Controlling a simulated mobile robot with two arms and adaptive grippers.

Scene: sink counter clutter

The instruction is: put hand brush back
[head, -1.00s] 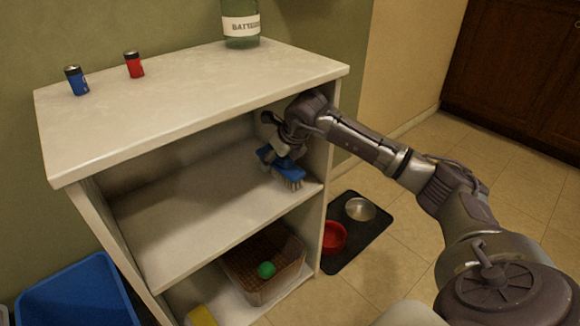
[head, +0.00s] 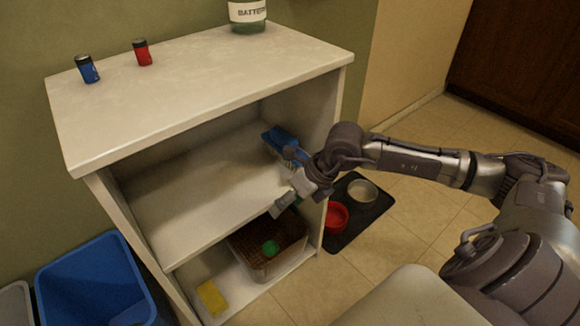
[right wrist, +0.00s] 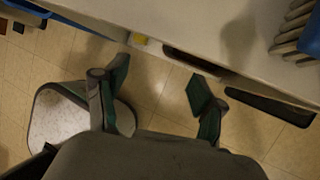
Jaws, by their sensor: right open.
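The blue hand brush (head: 281,141) lies on the middle shelf (head: 205,195) of the white shelf unit, near its right wall. Its bristles also show at the upper right of the right wrist view (right wrist: 292,28). My right gripper (head: 283,202) is at the shelf's front edge, in front of the brush and apart from it. In the right wrist view its two green-padded fingers (right wrist: 160,95) are spread with nothing between them. My left gripper is not in view.
A blue can (head: 87,69), a red can (head: 142,52) and a glass jar (head: 247,14) stand on the unit's top. Below are a basket (head: 252,262) with a green ball (head: 270,247) and a yellow sponge (head: 212,297). A blue bin (head: 95,285) stands left; a red bowl (head: 337,216) right.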

